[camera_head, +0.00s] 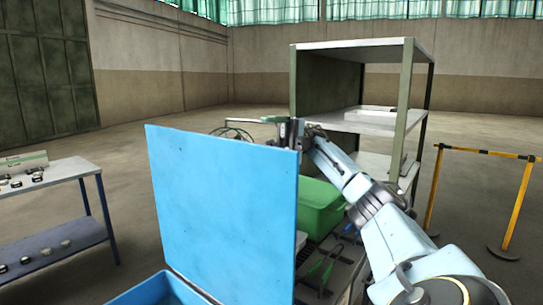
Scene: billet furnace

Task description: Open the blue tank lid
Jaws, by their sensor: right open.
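The blue tank lid (222,205) stands roughly upright as a large flat panel in the middle of the head view. Its lower edge meets the rim of the blue tank (135,292), whose open top shows at the bottom edge of the picture. My right arm comes in from the lower right, and my right gripper (287,132) is at the lid's upper right corner, partly hidden behind it. The gripper is open; I cannot tell whether it touches the lid. My left gripper is not in view.
A green bin (318,207) and tools sit on a surface right of the lid. A grey shelf unit (400,130) stands behind my right arm. A yellow barrier (522,205) stands at right, and a table (62,178) with small parts at left.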

